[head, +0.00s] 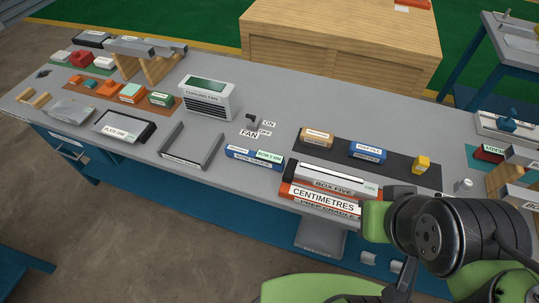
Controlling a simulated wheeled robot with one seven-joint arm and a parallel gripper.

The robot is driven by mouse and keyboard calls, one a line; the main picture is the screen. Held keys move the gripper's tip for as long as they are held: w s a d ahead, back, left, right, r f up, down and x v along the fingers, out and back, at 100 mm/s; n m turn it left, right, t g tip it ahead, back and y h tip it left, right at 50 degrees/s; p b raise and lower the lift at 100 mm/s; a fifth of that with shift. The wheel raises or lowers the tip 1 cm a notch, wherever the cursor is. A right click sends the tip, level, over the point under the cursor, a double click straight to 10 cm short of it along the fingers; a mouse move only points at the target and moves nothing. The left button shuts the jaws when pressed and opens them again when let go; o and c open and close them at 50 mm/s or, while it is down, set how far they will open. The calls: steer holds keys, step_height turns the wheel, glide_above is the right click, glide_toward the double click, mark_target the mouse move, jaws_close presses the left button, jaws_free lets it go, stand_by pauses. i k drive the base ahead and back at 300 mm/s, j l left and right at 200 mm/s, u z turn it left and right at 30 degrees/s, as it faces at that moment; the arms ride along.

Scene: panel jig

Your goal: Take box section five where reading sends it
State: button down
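A grey bar labelled BOX FIVE (333,187) lies near the front edge of the bench. A white strip reading CENTIMETRES (323,200) runs along its front, above an orange-red prep cradle (318,210). Whether the bar rests in the cradle is hard to tell. My arm, green and black, reaches in from the lower right and ends close to the bar's right end. My gripper's fingers are not clearly visible, so whether they touch or hold the bar cannot be told. No measured reading is legible.
A fan switch (252,122) marked ON and OFF stands mid-bench, near a cooling fan (208,98). A U-shaped grey frame (193,146) and a plate-one block (122,128) lie left. Labelled blocks sit on a dark mat (395,168). A wooden crate (335,48) stands behind.

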mark_target(353, 186)
steer(key=l+u, duration=0.25)
steer(key=u, duration=0.2)
steer(key=k+l+u, duration=0.1)
steer(key=u, duration=0.35)
steer(key=k+l+u, duration=0.15)
steer(key=u, duration=0.35)
steer(key=k+l+u, duration=0.15)
steer(key=u, duration=0.3)
steer(key=l, duration=0.1)
